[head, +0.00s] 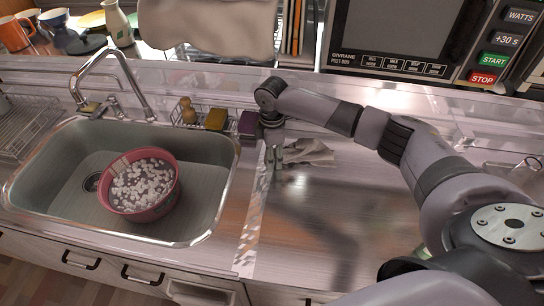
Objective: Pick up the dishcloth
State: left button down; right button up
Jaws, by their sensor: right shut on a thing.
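The dishcloth (312,153) is a crumpled pale grey cloth on the metal counter to the right of the sink, near its back edge. My right gripper (274,156) points down at the cloth's left end and is shut on it. Most of the cloth spreads out to the right of the fingers and seems to lie on the counter or just above it; I cannot tell which. My left gripper is not in view.
The sink (215,215) on the left holds a red bowl (142,206) with white foam. A wire rack (180,118) with sponges stands behind it. A microwave (400,40) is above at the back. The front counter (320,230) is clear.

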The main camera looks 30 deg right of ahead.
jog(key=shift+s+f, duration=0.3)
jog(key=shift+s, duration=0.05)
jog(key=c, duration=0.5)
grip_shut()
dwell(0.4)
notch_tip(320, 180, up, 12)
jog(key=p, duration=1.2)
jog(key=shift+w+r, duration=0.15)
jog(key=shift+w, duration=0.1)
jog(key=shift+p, duration=0.3)
notch_tip(320, 180, up, 9)
jog(key=p, duration=0.9)
